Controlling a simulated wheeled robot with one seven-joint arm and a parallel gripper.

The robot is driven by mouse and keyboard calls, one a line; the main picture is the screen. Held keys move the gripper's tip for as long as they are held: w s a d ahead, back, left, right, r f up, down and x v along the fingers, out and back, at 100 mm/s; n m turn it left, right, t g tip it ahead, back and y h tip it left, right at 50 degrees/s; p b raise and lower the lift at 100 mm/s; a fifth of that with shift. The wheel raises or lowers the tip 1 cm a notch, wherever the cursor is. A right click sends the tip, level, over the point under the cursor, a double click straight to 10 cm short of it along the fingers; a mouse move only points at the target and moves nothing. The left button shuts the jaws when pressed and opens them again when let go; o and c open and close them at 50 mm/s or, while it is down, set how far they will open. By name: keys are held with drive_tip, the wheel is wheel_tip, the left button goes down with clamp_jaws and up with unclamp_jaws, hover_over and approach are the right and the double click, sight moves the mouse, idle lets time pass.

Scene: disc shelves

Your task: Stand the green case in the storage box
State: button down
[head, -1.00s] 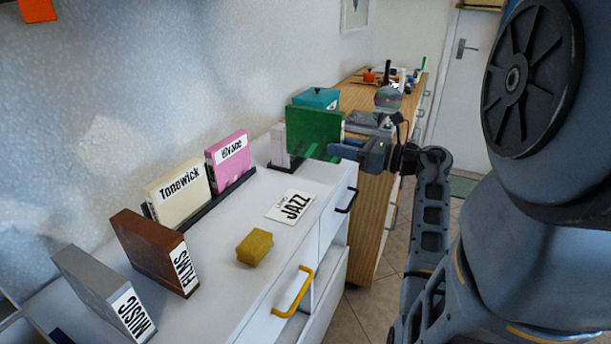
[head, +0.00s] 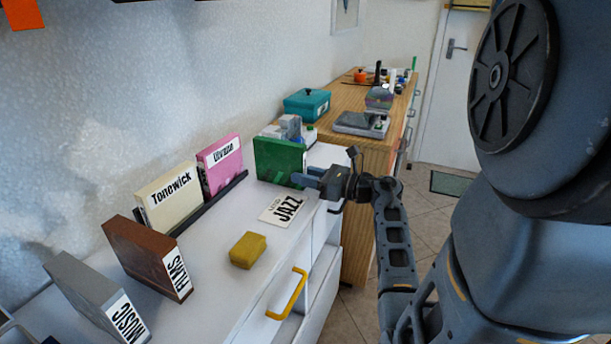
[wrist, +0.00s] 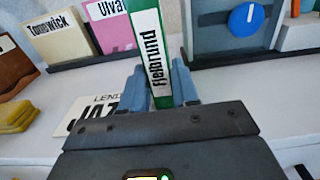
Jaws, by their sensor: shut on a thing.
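The green case (head: 279,161) is upright between the fingers of my gripper (head: 303,178), over the far end of the white cabinet top. In the wrist view, my gripper (wrist: 158,84) is shut on the case (wrist: 136,12), whose white spine label reads "Fjelbrund" and faces me. The cabinet surface is close below the case; I cannot tell whether they touch. I cannot surely identify the storage box; a grey edge (head: 8,322) of some container or shelf shows at the lower left of the head view.
Cream (head: 170,200) and pink (head: 220,165) cases stand in a dark rack. Brown (head: 150,262) and grey (head: 95,300) cases stand nearer. A JAZZ card (head: 283,208) and a yellow block (head: 248,250) lie on the white top. A teal box (head: 306,104) sits on the wooden counter.

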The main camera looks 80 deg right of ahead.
drive_tip(key=shift+f, duration=0.15)
drive_tip(key=c, duration=0.8)
unclamp_jaws()
drive_tip(key=shift+c, duration=0.2)
drive_tip(key=shift+r, duration=0.25)
drive_tip(key=b+v, duration=0.1)
drive_tip(key=v, duration=1.1)
drive_tip(key=shift+b, duration=0.3)
